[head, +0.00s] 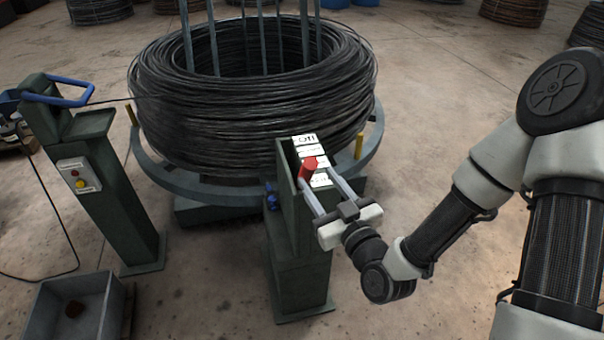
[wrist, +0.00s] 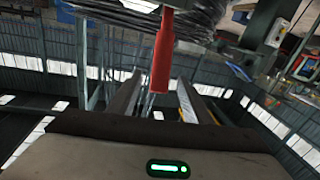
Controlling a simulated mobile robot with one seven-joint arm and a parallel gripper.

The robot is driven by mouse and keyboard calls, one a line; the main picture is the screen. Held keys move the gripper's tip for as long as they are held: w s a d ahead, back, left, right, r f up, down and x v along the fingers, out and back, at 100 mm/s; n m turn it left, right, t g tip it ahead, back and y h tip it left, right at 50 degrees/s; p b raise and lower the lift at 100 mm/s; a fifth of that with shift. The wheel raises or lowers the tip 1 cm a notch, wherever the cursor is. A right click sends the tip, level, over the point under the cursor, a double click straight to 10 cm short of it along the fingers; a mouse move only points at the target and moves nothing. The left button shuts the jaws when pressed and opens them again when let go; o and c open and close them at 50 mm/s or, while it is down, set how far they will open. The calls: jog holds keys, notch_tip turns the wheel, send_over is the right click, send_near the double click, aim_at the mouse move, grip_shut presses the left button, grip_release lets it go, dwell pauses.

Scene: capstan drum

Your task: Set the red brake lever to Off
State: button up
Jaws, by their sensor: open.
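The red brake lever (head: 309,167) stands out from a green post (head: 300,255), in front of a white label strip. The top label reads "Off" (head: 305,140); the lever's red grip sits below it, near the lower labels, whose words I cannot read. My gripper (head: 317,177) is open, reaching in from the lower right with its two fingers at the lever. In the wrist view the red lever (wrist: 162,52) shows between the two fingers of my gripper (wrist: 157,88). I cannot tell whether either finger touches it.
A large coil of black wire (head: 250,105) rests on a round grey-blue stand behind the post. At left stands a green pedestal with a button box (head: 79,176) and blue handle (head: 55,92). A grey bin (head: 75,310) is at lower left. Floor right of the coil is open.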

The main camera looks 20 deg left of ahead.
jog(key=shift+w+a+f+b, duration=0.25)
jog(key=shift+f+b, duration=0.15)
jog(key=shift+b, duration=0.3)
jog(key=x, duration=0.8)
jog(key=shift+w+a+r, duration=0.2)
jog(key=shift+a+r, duration=0.1)
jog(key=shift+r, duration=0.1)
grip_shut()
